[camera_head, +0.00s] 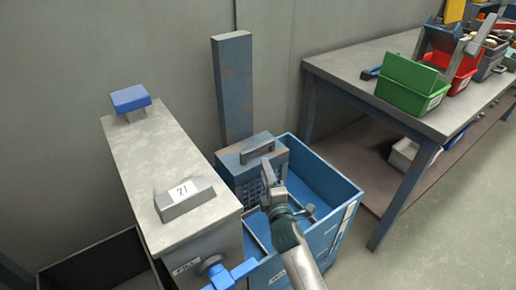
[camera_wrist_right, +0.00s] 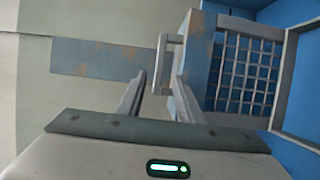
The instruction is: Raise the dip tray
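The dip tray appears to be the grey mesh basket (camera_wrist_right: 244,75) beside a worn blue-grey block in the right wrist view; in the head view it is largely hidden behind my right gripper. The block (camera_head: 235,160) carries a grey bar handle (camera_head: 258,151) on top and stands at the foot of an upright post (camera_head: 234,90). My right gripper (camera_head: 268,172) is just in front of the handle. In the wrist view its fingers (camera_wrist_right: 158,97) are apart, with the handle (camera_wrist_right: 163,60) showing between them; contact is not clear. My left gripper is not in view.
A blue open tank (camera_head: 345,205) surrounds the tray. A grey cabinet (camera_head: 150,150) with a "21" block (camera_head: 187,198) and a blue valve lever (camera_head: 232,274) stands at left. A workbench (camera_head: 350,65) with green (camera_head: 408,85) and red bins (camera_head: 462,75) is at right.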

